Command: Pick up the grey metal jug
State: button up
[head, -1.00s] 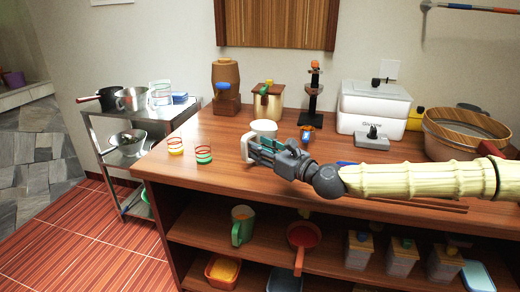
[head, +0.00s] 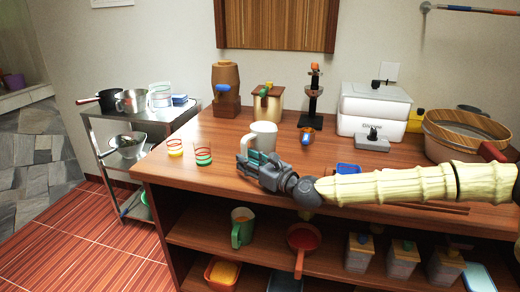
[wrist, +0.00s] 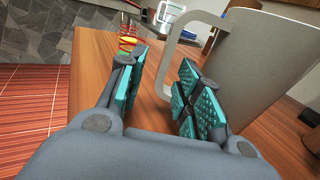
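The light grey jug (head: 263,136) stands upright on the wooden counter, its handle (head: 246,143) on the left side. In the wrist view the jug (wrist: 255,65) fills the right side, and its handle (wrist: 166,60) shows beyond and between the fingers. My gripper (head: 250,166) is on the near side of the jug, low over the counter. In the wrist view my gripper (wrist: 160,78) is open, its teal-padded fingers apart with nothing clamped. The right finger overlaps the jug's body in the picture; I cannot tell if it touches.
Two striped glasses (head: 203,154) stand left of the jug. A small metal cup (head: 307,137), a coffee maker (head: 313,100) and a white appliance (head: 372,108) are to the right. A trolley (head: 120,160) with pots is beyond the counter's left edge.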

jog(key=shift+x, duration=1.05)
grip_shut()
